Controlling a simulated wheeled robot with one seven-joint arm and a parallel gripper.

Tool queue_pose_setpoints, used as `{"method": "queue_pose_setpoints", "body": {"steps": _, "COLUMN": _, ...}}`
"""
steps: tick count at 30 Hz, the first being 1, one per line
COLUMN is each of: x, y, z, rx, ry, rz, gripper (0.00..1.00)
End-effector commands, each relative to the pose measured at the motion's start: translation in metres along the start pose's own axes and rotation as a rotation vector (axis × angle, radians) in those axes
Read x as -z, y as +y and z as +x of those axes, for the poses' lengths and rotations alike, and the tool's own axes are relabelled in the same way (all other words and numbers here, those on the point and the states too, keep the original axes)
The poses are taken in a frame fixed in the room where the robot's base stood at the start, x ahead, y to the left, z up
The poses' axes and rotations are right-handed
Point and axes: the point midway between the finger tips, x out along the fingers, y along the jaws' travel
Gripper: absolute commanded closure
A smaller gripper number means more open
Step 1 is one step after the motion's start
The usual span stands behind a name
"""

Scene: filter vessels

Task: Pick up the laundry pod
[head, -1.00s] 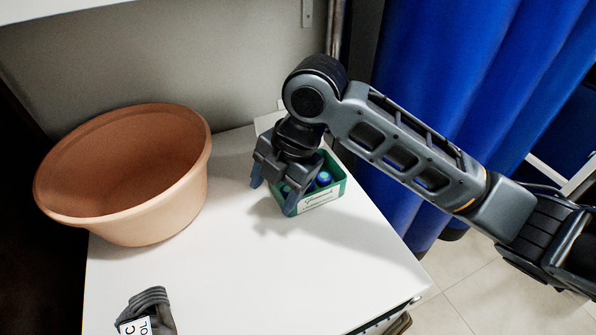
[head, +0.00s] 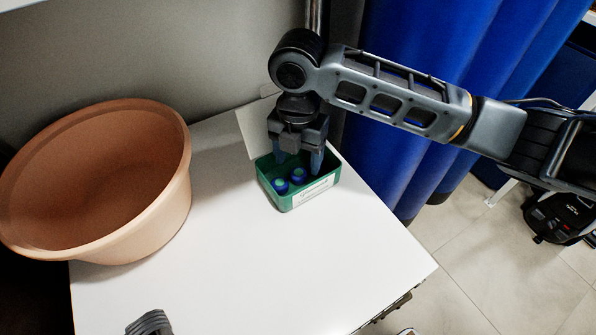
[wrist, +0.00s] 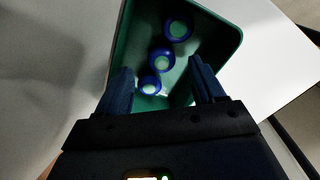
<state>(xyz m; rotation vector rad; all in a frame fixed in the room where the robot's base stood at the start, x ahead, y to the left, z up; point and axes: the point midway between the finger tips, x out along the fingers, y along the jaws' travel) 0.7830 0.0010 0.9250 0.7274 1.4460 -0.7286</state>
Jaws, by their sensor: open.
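A green open box (head: 287,203) with a white label stands on the white table. Blue round laundry pods with pale green centres lie inside it; two show in the head view, one at the left (head: 281,185) and one further right (head: 298,175). The wrist view shows three pods in a slanting row: a far one (wrist: 178,27), a middle one (wrist: 162,60) and a near one (wrist: 150,86). My gripper (head: 298,164) points down at the box's back part, open and empty. In the wrist view, its fingers (wrist: 160,72) stand either side of the nearer pods; the exact height is unclear.
A large terracotta-coloured tub (head: 155,215) stands at the table's left. A dark grey object (head: 150,323) is partly cut off at the lower edge. A blue curtain (head: 400,130) hangs beyond the right edge. The table's front middle is clear.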

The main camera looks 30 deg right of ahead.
Motion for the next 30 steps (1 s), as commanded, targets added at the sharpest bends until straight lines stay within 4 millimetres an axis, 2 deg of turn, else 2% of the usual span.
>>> {"method": "queue_pose_setpoints", "body": {"steps": 7, "x": 0.001, "y": -0.002, "z": 0.032, "rx": 0.002, "ry": 0.001, "rz": 0.002, "gripper": 0.32}}
{"method": "queue_pose_setpoints", "body": {"steps": 16, "x": 0.001, "y": -0.002, "z": 0.037, "rx": 0.0, "ry": 0.0, "rz": 0.0, "gripper": 0.32}}
{"method": "queue_pose_setpoints", "body": {"steps": 30, "x": 0.001, "y": -0.002, "z": 0.036, "rx": 0.0, "ry": 0.0, "rz": 0.0, "gripper": 0.77}}
